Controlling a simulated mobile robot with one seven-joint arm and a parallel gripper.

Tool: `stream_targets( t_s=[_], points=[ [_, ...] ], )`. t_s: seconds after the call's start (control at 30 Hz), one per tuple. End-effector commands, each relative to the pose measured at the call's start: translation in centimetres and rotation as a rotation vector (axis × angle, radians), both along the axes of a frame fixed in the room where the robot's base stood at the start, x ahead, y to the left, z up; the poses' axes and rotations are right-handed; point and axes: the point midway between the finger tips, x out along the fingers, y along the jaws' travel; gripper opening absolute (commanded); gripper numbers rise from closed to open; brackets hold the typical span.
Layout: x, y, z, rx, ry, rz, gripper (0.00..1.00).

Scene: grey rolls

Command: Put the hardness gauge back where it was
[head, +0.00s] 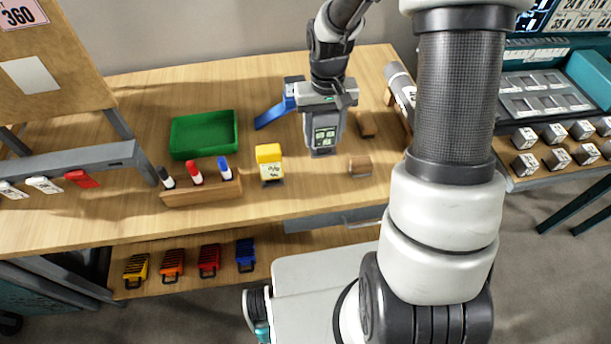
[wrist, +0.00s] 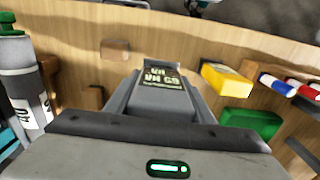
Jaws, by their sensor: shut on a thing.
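The hardness gauge (head: 326,133) is a grey handheld device with a dark display and pale green text, upright in the head view. My gripper (head: 322,100) is shut on its upper part from above. In the wrist view the gauge (wrist: 160,92) sits between the fingers of my gripper (wrist: 158,108), display facing the camera. The gauge's lower end is over or at the wooden table (head: 120,220); I cannot tell whether it touches. Two small brown wooden blocks, one farther back (head: 366,124) and one nearer the front (head: 360,165), are just right of it.
A yellow device (head: 269,164) stands left of the gauge, beside a wooden marker rack (head: 202,190). A green tray (head: 204,134) and a blue object (head: 270,114) are behind. A grey roll (head: 400,86) lies at right. Bare tabletop lies in front of the gauge.

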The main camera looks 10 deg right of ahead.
Motion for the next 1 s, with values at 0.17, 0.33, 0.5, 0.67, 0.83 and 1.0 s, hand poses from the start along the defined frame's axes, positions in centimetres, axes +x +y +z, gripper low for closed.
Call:
stream_targets(
  t_s=[0.17,0.33,0.5,0.67,0.83,1.0],
  points=[
    [0.0,0.0,-0.8,0.001,0.001,0.0,0.29],
    [0.0,0.0,-3.9,0.001,0.004,0.001,0.29],
    [0.0,0.1,-6.1,0.001,0.001,0.001,0.29],
    [0.0,0.0,-7.3,0.001,0.001,0.001,0.29],
    [0.0,0.0,-9.8,0.001,0.002,0.001,0.29],
    [0.1,0.0,-10.2,0.001,-0.002,0.0,0.29]
  ],
)
